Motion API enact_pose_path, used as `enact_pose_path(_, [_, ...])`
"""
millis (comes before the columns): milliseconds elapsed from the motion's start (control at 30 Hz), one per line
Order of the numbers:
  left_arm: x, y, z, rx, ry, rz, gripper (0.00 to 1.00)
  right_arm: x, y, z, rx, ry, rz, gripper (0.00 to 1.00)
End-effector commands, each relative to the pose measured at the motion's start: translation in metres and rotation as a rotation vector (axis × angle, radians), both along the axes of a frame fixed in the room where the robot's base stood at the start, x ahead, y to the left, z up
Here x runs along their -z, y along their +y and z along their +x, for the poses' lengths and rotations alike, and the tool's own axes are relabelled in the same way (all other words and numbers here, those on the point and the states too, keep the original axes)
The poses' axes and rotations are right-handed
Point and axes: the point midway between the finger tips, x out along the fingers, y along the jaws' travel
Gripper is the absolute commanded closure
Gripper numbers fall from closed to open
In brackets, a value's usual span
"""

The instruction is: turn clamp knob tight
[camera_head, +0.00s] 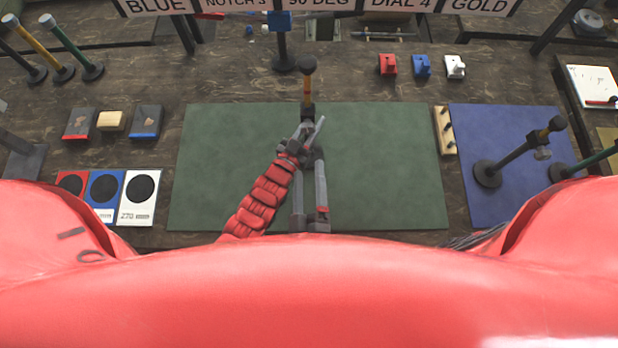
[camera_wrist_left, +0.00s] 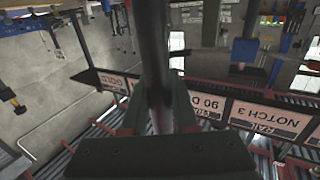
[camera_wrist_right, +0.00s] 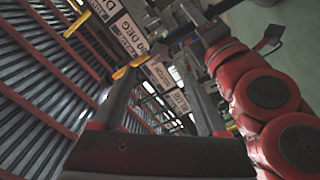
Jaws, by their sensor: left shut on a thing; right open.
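An upright post with a dark round knob (camera_head: 307,64) and an orange-yellow band stands over the green mat. My left gripper (camera_head: 307,132) is shut around its dark lower shaft; the left wrist view shows a dark rod (camera_wrist_left: 152,50) between the fingers. My right gripper (camera_head: 309,168) is below it, its two grey fingers apart with nothing visible between them; the right wrist view also shows them apart. A similar post (camera_head: 520,150) leans on the blue mat at the right with a small grey clamp-like piece (camera_head: 543,153) near its top. I cannot tell which piece is the clamp knob.
The green mat (camera_head: 385,170) is mostly clear. Red, blue and white blocks (camera_head: 421,66) sit at the back right. Coloured dial pads (camera_head: 138,197) lie at the left. A wooden rack (camera_head: 445,130) stands between the mats. Signs (camera_head: 320,5) hang at the back.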

Motion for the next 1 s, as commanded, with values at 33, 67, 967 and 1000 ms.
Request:
enact_pose_path(33, [0.000,0.000,0.000,0.000,0.000,0.000,1.00,0.001,0.001,-0.006,-0.002,0.003,-0.001,0.24])
enact_pose_path(67, [0.000,0.000,0.000,0.000,0.000,0.000,1.00,0.001,0.001,-0.008,-0.003,0.004,-0.001,0.24])
enact_pose_path(967, [0.000,0.000,0.000,0.000,0.000,0.000,0.38,0.000,-0.001,-0.017,0.002,0.001,-0.002,0.24])
enact_pose_path(1000, [0.000,0.000,0.000,0.000,0.000,0.000,0.38,0.000,-0.001,-0.017,0.002,0.001,-0.002,0.24])
